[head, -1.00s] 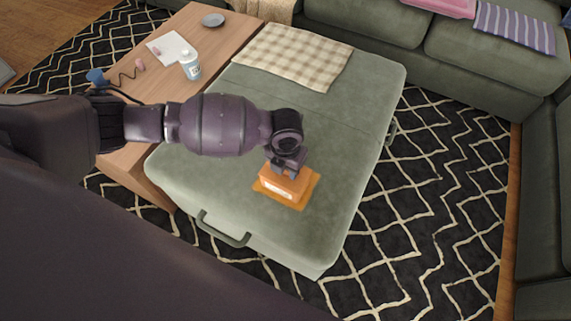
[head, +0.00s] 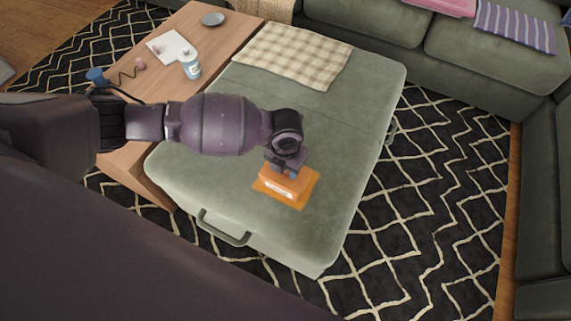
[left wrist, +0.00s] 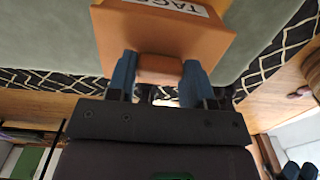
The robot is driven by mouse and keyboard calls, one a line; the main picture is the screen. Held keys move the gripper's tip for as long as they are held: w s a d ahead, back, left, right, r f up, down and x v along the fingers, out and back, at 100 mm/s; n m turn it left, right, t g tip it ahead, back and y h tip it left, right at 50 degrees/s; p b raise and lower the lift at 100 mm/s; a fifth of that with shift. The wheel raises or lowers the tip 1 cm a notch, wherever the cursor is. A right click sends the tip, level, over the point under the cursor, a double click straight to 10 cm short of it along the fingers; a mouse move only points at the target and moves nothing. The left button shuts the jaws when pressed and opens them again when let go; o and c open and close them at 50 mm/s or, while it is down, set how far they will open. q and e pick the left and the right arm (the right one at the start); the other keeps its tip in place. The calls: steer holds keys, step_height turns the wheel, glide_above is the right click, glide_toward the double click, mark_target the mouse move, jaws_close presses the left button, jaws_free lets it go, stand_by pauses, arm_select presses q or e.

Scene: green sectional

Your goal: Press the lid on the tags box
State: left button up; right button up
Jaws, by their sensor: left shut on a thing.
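The orange tags box (head: 278,189) sits on the green ottoman, with a pale label on its near side. In the left wrist view the orange-brown box part (left wrist: 160,32) shows a white label reading "TAGS", cut off by the top edge. My left gripper (head: 287,172) is directly above the box, pointing down. In the left wrist view its blue fingers (left wrist: 159,72) are shut on an orange-brown knob (left wrist: 159,68), which I take as the lid's. The seam between lid and box is too small to make out. My right gripper is not in view.
A flat orange mat (head: 305,199) lies under the box. The green ottoman (head: 350,125) is otherwise clear around it, with a checked cloth (head: 293,55) at its back. A wooden table (head: 225,35) holds a bottle (head: 191,66), paper and a grey dish (head: 213,19).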

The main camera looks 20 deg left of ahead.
arm_select(q)
steer(key=o, duration=1.4)
steer(key=shift+r, duration=0.15)
steer(key=shift+r+p, duration=1.7)
steer(key=shift+r, duration=1.75)
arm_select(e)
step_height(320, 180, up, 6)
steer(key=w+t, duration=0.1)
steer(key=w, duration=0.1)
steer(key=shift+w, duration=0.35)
arm_select(q)
steer(key=shift+f, duration=0.1)
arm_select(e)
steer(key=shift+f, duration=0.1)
